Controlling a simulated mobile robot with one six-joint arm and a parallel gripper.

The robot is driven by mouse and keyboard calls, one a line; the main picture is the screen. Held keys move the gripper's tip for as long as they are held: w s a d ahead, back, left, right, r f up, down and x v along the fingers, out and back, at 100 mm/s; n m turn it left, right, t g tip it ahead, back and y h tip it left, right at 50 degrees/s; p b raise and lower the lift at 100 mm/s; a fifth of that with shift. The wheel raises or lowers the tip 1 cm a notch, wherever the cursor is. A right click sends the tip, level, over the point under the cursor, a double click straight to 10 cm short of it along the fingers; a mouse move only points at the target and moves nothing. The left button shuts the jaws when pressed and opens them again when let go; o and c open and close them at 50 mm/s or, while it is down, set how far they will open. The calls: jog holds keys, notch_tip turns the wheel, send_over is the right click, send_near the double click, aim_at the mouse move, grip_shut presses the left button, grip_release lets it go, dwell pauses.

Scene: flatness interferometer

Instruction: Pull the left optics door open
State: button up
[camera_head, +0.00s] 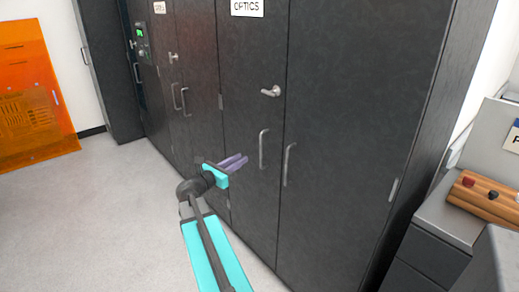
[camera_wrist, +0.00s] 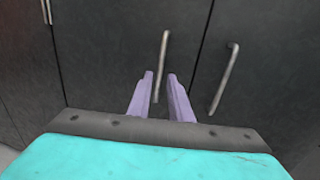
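The left optics door (camera_head: 249,100) is a dark, tall cabinet panel and looks shut. Its grey vertical bar handle (camera_head: 263,149) also shows in the wrist view (camera_wrist: 163,52). My gripper (camera_head: 243,159), with purple fingers and a teal body, is just left of this handle in the head view, with a small gap. In the wrist view my gripper (camera_wrist: 160,76) is open, and the handle lines up between its fingertips, seemingly beyond them. Nothing is held. The white OPTICS sign (camera_head: 247,7) is at the top.
The right door's handle (camera_head: 288,164) stands close beside, also in the wrist view (camera_wrist: 224,78). A lever latch (camera_head: 271,91) sits above. Another cabinet (camera_head: 190,60) adjoins on the left. A grey drawer unit (camera_head: 432,250) stands at right. The floor (camera_head: 90,210) at left is clear.

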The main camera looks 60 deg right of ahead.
jog(key=shift+d, duration=0.15)
jog(key=d, duration=0.4)
jog(key=s+d+p, duration=0.1)
jog(key=d, duration=0.8)
jog(key=shift+s+d+p, duration=0.2)
jog(key=shift+s+p, duration=0.1)
jog(key=shift+s, duration=0.1)
grip_shut()
